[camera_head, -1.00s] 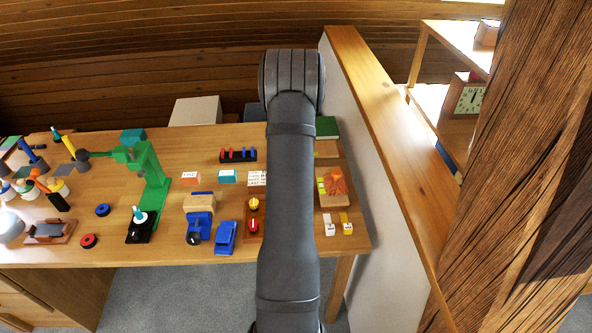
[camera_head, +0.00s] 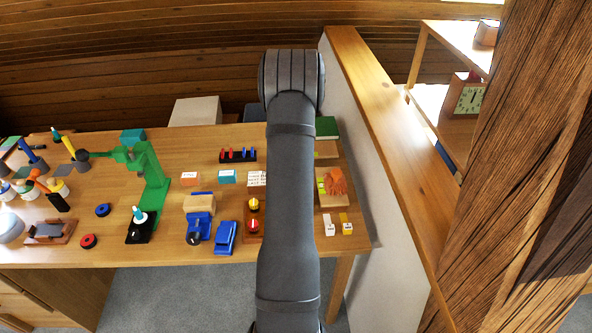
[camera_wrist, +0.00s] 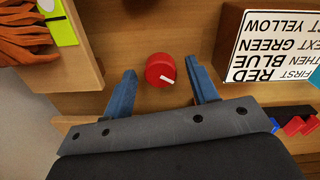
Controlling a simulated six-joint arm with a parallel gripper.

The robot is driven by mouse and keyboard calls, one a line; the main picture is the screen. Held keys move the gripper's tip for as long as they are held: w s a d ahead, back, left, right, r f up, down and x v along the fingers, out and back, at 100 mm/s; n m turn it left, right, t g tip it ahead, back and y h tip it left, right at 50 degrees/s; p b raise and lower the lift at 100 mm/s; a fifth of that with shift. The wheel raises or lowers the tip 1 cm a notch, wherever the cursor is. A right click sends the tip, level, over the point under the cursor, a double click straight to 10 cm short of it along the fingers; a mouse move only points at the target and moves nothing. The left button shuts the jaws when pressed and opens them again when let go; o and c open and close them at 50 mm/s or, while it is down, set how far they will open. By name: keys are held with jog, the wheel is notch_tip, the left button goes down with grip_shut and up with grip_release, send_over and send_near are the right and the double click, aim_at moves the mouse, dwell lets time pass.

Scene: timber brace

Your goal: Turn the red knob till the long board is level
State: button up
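The red knob (camera_wrist: 160,70) is a small round knob with a white pointer mark, on a wooden surface in the wrist view. The mark points to the lower right. My gripper (camera_wrist: 159,66) is open, with one blue finger on each side of the knob. Gaps show between the knob and both fingers. In the head view, my arm hides the gripper and this knob. I cannot tell which piece is the long board, or whether it is level.
A white lettered block (camera_wrist: 273,48) stands close to the right finger. A wooden board (camera_wrist: 82,70) with an orange shaggy thing (camera_wrist: 25,38) and a yellow-green piece (camera_wrist: 63,32) is at the left. A peg rack (camera_head: 238,155) stands behind. The wood around the knob is clear.

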jog(key=shift+r, duration=0.1)
notch_tip(320, 180, up, 17)
jog(key=shift+r, duration=0.15)
dwell(0.4)
notch_tip(320, 180, down, 18)
jog(key=shift+r, duration=0.2)
dwell(0.6)
